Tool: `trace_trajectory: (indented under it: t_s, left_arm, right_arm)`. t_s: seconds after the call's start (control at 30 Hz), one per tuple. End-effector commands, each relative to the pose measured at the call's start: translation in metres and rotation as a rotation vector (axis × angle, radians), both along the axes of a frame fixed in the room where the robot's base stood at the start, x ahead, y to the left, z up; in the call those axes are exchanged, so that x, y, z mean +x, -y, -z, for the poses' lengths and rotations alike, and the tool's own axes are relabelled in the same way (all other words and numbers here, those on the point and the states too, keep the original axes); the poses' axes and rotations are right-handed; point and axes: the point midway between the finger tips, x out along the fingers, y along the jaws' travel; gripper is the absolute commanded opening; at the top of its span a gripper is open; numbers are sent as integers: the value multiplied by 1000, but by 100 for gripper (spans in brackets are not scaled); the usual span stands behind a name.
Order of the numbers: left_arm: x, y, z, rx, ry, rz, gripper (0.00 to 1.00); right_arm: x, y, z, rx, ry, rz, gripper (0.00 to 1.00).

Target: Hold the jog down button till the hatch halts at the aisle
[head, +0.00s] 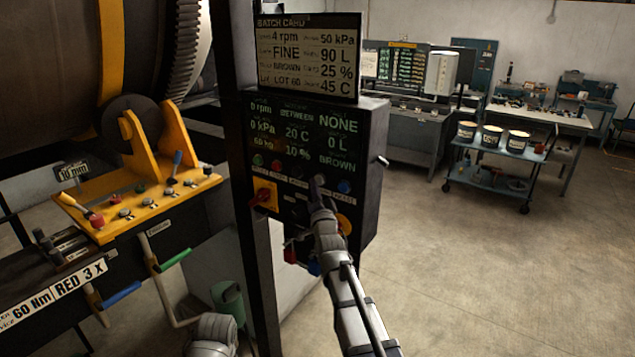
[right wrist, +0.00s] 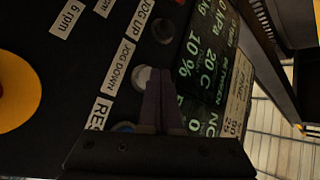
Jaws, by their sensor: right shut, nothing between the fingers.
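The jog down button (right wrist: 140,78) is pale and round, beside its JOG DOWN label in the right wrist view. In the head view it is the pale button (head: 320,180) on the dark control box (head: 372,165). My right gripper (right wrist: 157,75) is shut and empty, its fingertips at the button's edge; I cannot tell whether they touch or press it. The same gripper (head: 321,205) shows just below the button in the head view. The box's display (head: 297,132) reads BETWEEN. The big drum (head: 50,60) is at left; I cannot make out its hatch.
The dark jog up button (right wrist: 163,30) and a blue button (right wrist: 125,127) flank jog down. A yellow round control (right wrist: 15,90) is also on the panel. The batch card (head: 308,58) stands above the box. A cart (head: 490,160) with tubs is behind, with open floor around.

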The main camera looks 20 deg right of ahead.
Motion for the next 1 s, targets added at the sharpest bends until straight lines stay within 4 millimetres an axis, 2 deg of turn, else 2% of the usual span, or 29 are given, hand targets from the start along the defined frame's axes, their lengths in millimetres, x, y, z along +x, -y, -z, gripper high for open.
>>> trace_trajectory:
  t_s: [1.0]
  left_arm:
    - [0,0,0,0,0,0,60]
  right_arm:
    - [6,7,0,0,0,0,0]
